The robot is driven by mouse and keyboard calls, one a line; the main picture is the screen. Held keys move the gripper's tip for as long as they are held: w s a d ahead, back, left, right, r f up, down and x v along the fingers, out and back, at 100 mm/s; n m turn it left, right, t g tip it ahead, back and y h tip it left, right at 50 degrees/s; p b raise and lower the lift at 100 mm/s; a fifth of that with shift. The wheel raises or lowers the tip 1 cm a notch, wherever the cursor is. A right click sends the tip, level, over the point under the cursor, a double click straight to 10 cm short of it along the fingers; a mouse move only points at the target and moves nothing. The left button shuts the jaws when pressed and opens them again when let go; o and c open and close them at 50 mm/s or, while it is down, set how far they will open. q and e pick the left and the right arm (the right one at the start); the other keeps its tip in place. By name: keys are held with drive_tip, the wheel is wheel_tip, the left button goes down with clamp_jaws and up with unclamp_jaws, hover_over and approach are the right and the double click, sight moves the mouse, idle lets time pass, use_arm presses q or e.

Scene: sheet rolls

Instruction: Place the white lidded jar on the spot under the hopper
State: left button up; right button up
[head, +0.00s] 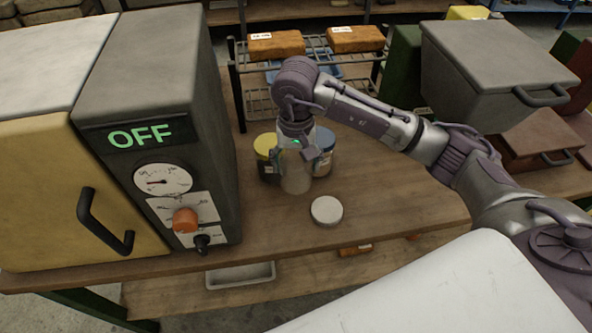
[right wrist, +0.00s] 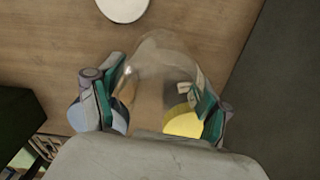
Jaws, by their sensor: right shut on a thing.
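My right gripper (head: 297,158) is shut on a clear, see-through jar (head: 296,182), with a finger on each side of it. The jar looks upright, and no lid shows on it; the gripper covers its upper part. I cannot tell whether its base touches the table. In the right wrist view the clear jar (right wrist: 150,75) sits between the two fingers (right wrist: 160,100). A round white lid (head: 327,210) lies on the table just in front and to the right of the jar; it also shows in the right wrist view (right wrist: 123,6). No hopper or spot is recognisable. My left gripper is out of view.
A yellow-lidded jar (head: 266,145) and a blue-lidded jar (head: 323,139) stand close behind the held jar, one on each side. A dark machine (head: 150,90) reading OFF stands at left. A wire rack (head: 250,72) is behind.

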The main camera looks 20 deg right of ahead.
wheel_tip(320, 180, down, 3)
drive_tip(key=shift+f+p, duration=0.1)
drive_tip(key=shift+p, duration=0.4)
drive_tip(key=shift+f, duration=0.35)
drive_tip(key=shift+f+b, duration=0.3)
drive_tip(key=o, duration=1.3)
drive_tip(key=shift+r, duration=0.1)
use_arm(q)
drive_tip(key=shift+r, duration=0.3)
use_arm(e)
drive_tip(key=shift+o, duration=0.2)
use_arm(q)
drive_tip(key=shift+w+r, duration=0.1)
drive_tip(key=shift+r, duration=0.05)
use_arm(e)
drive_tip(key=shift+r, duration=0.1)
